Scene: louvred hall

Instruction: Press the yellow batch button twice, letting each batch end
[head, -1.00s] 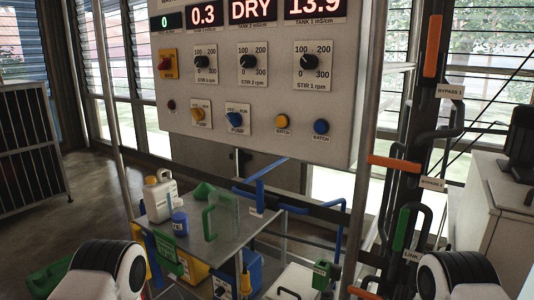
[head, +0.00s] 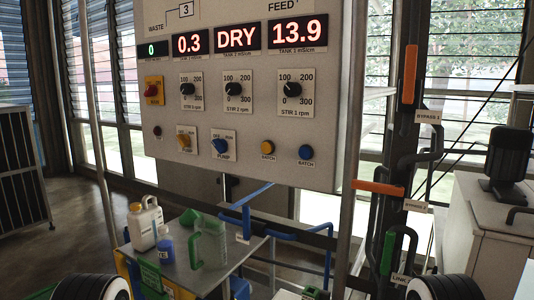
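The yellow batch button (head: 267,147) is on the lower part of the grey control panel (head: 215,172), with a BATCH label under it. A blue batch button (head: 306,152) sits to its right. Whether the yellow button is pressed in cannot be told. Displays above read 0, 0.3, DRY and 13.9. Two white and black parts of my arms show at the bottom left and bottom right edges. Neither gripper shows, and nothing of mine touches the panel.
A small table (head: 205,278) below the panel holds a white jug (head: 145,226), a blue-capped container (head: 166,247) and a clear green-handled jug (head: 211,243). Pipes with orange (head: 378,188) and green (head: 388,253) handles stand at right. A grey cabinet (head: 483,235) is far right.

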